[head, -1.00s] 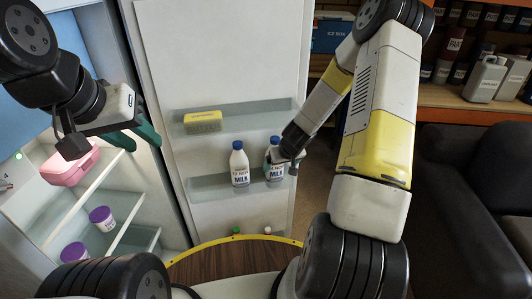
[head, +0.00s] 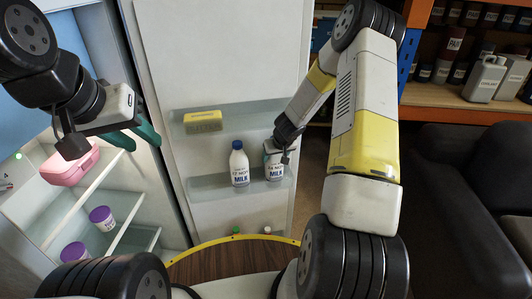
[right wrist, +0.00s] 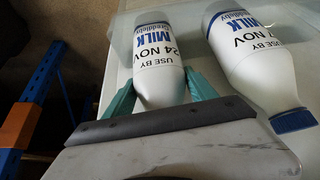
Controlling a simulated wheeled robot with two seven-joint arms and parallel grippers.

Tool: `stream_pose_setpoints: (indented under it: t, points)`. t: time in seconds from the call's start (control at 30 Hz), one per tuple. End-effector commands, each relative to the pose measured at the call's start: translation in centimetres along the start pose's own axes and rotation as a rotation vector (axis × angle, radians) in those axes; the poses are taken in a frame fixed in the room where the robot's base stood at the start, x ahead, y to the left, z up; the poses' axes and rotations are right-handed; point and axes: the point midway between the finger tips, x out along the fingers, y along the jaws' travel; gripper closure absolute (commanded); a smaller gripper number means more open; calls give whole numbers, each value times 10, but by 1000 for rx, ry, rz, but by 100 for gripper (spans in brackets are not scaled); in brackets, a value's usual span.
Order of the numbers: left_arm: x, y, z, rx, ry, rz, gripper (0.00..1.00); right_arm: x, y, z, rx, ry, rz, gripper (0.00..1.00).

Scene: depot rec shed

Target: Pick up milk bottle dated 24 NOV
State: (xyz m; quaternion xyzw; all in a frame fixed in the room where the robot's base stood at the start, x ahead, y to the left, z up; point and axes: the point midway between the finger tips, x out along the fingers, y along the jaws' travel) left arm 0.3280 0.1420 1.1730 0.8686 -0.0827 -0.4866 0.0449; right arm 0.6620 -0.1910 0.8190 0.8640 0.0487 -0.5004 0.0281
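Two white milk bottles with blue labels stand side by side on the lower door shelf (head: 208,189). My right gripper (head: 284,146) is at the top of the right bottle (head: 274,168) and hides its cap. In the right wrist view, its teal fingers (right wrist: 159,92) straddle that bottle (right wrist: 160,60), whose label reads "USE BY 24 NOV". They look open; firm contact is not visible. My left gripper (head: 136,138) is open and empty near the fridge's interior.
A yellow box (head: 203,121) sits on the upper door shelf. The open fridge holds a pink container (head: 70,165) and purple-lidded tubs (head: 102,218). A round wooden table (head: 225,265) is close in front. A dark sofa (head: 470,190) stands at right.

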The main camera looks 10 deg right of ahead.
Motion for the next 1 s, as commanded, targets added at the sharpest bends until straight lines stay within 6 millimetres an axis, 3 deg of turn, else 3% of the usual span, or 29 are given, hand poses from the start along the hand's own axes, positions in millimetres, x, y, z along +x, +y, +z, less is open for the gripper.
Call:
stream_pose_setpoints:
  t: [0.03, 0.3, 0.67, 0.9, 1.0]
  points:
    - [0, 0, 0, 0, 0, 0, 64, 0, 0, 0, 0, 0, 0, 46]
    - [0, 0, 0, 0, 0, 0, 64, 0, 0, 0, 0, 0, 0, 100]
    - [0, 0, 0, 0, 0, 0, 64, -2, 0, -3, -2, 4, 1, 100]
    - [0, 0, 0, 0, 0, 0, 64, -16, 0, -11, -5, 6, 2, 100]
    - [0, 0, 0, 0, 0, 0, 64, -14, -4, -5, -16, 14, 24, 100]
